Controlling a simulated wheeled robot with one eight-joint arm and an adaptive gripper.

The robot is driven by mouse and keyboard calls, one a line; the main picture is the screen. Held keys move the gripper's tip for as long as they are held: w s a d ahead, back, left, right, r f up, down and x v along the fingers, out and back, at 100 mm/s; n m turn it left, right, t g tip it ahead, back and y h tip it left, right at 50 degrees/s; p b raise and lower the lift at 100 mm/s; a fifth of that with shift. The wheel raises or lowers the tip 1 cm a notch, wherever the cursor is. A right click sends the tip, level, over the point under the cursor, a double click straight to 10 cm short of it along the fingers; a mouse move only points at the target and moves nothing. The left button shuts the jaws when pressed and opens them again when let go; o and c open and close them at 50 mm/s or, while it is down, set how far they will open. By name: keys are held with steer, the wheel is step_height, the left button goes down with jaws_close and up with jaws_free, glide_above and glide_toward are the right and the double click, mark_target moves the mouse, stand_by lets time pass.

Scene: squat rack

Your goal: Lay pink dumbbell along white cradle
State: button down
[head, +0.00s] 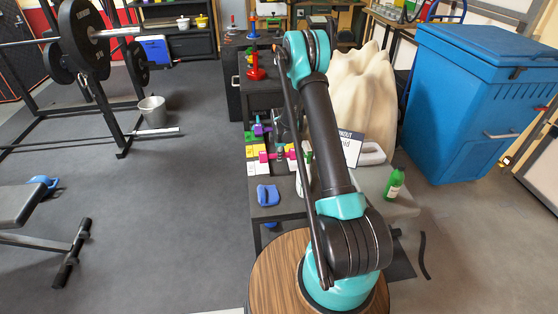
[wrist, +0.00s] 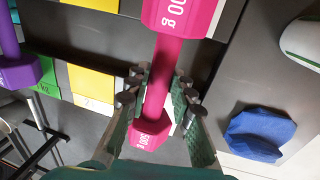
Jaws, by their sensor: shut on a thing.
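The pink dumbbell (wrist: 160,70) is between the two fingers of my gripper (wrist: 161,88), which is shut on its handle in the wrist view. One end of it is at the top of that view and the other below the fingers. In the head view the dumbbell (head: 264,156) shows at the dark stand, with my gripper (head: 281,152) around it, partly hidden. A white plate (head: 253,169), apparently the white cradle, lies just below the dumbbell in the head view, next to a yellow one. In the wrist view it is mostly hidden. I cannot tell whether the dumbbell touches it.
A yellow plate (wrist: 92,84) and a green plate (wrist: 46,82) lie beside it, with a purple dumbbell (wrist: 18,70) nearby. A blue object (head: 267,195) lies on the stand. A green bottle (head: 394,184) stands at the right. Open floor lies left of the stand.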

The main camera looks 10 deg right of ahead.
steer(key=shift+f, duration=1.65)
steer(key=shift+f, duration=0.1)
steer(key=c, duration=1.3)
jaws_free()
